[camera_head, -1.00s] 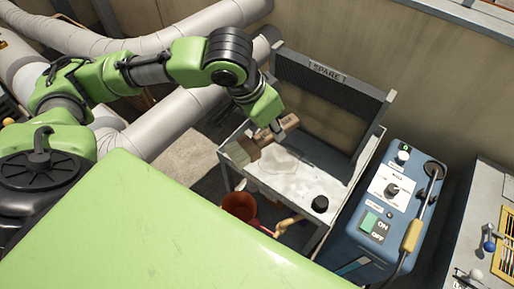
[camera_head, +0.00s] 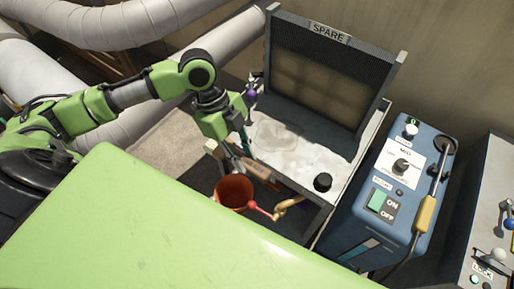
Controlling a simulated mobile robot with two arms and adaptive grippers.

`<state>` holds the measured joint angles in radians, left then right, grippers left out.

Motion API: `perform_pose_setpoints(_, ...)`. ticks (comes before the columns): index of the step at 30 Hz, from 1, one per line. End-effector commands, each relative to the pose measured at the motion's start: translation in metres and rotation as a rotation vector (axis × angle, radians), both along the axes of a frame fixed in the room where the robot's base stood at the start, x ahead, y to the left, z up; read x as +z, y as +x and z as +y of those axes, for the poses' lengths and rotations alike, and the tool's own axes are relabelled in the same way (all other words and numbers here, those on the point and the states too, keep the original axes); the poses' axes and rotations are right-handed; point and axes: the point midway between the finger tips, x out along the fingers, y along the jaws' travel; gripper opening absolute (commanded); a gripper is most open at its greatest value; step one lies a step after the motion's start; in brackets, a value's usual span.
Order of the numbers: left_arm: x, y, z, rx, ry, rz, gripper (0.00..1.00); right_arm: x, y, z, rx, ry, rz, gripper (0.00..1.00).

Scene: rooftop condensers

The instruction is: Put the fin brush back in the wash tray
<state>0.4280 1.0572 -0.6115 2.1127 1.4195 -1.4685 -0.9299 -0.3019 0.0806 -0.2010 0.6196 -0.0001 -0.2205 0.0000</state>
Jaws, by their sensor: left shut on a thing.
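The fin brush (camera_head: 259,171), with a brown wooden handle and a pale bristle end, is in my left gripper (camera_head: 236,163). The gripper is shut on it, and the fingers hide its middle. The brush lies across the near left edge of the wash tray in the picture, above the red bucket; I cannot tell if it touches the tray. The wash tray (camera_head: 302,153) is a metal-framed stand with a pale wet surface and a black knob (camera_head: 323,182) at its near right. My right gripper is not in view.
A dark coil panel marked SPARE (camera_head: 322,85) stands at the tray's back. A red bucket (camera_head: 234,192) is below the tray's front. A blue control box (camera_head: 390,190) stands right, with another panel beyond. My green body top fills the foreground. Pipes run at upper left.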

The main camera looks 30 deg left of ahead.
Motion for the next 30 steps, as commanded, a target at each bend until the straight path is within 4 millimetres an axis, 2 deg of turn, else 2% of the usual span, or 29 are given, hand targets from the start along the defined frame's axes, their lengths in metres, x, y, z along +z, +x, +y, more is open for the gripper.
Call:
perform_pose_setpoints(12,-0.037,0.087,0.012,-0.002,-0.001,0.000,0.00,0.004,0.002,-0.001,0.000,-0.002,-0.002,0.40)
perform_pose_setpoints(18,-0.074,0.115,0.017,-0.002,-0.001,0.002,0.00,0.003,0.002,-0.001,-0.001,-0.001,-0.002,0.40)
perform_pose_setpoints(28,-0.098,0.134,0.020,-0.003,0.001,0.000,0.00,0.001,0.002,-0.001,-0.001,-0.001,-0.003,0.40)
perform_pose_setpoints(30,-0.108,0.133,0.021,-0.002,0.001,0.002,0.00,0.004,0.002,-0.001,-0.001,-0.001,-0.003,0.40)
